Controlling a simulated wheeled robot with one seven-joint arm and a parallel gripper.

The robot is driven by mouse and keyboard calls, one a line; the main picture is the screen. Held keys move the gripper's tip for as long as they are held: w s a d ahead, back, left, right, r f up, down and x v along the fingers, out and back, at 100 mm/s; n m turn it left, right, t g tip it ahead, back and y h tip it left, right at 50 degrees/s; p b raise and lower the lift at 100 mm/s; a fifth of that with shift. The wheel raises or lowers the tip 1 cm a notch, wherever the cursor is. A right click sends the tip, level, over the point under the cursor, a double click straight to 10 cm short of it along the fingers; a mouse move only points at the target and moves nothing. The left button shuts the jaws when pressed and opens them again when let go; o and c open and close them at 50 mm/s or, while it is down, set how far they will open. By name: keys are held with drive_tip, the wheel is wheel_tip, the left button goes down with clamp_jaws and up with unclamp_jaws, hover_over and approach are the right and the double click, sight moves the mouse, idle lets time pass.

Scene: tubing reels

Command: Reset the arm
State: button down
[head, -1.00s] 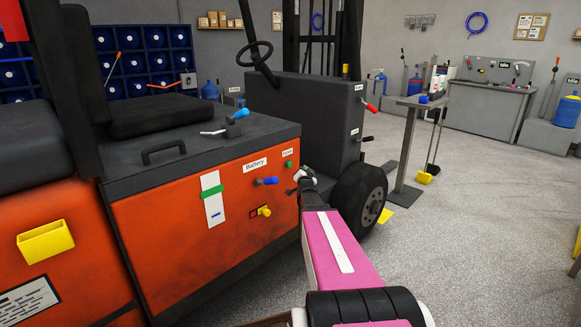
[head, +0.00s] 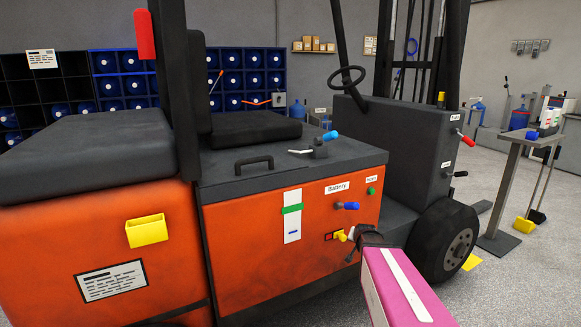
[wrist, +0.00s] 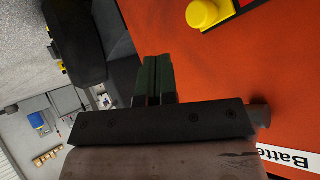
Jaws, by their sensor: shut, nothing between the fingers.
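My arm, with a pink and white link, reaches from the bottom right of the head view toward the forklift's orange side panel (head: 250,270). My gripper (wrist: 158,80) is shut and empty in the wrist view, its dark fingers side by side in front of the orange panel. In the head view my gripper (head: 350,238) is small and partly hidden by the arm, close to the yellow knob (head: 341,237). The yellow knob also shows at the top of the wrist view (wrist: 205,12). I cannot tell whether the gripper touches the panel.
A blue-handled valve (head: 348,206), a green button (head: 371,191) and a lever with a blue knob (head: 328,136) are on the forklift. Its black front wheel (head: 447,240) stands right of my arm.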

drive_tip(key=s+a+f+n+g, duration=0.1)
drive_tip(key=s+a+g, duration=0.2)
drive_tip(key=s, duration=0.4)
drive_tip(key=s+a+f+n+g, duration=0.2)
drive_tip(key=s+a+g, duration=0.1)
drive_tip(key=s, duration=0.4)
drive_tip(key=s+a+f+n+g+y, duration=0.1)
drive_tip(key=s+a+n+g, duration=0.1)
drive_tip(key=s, duration=0.5)
drive_tip(key=shift+a+f+g, duration=0.2)
drive_tip(key=shift+a+g, duration=0.6)
drive_tip(key=shift+g, duration=0.1)
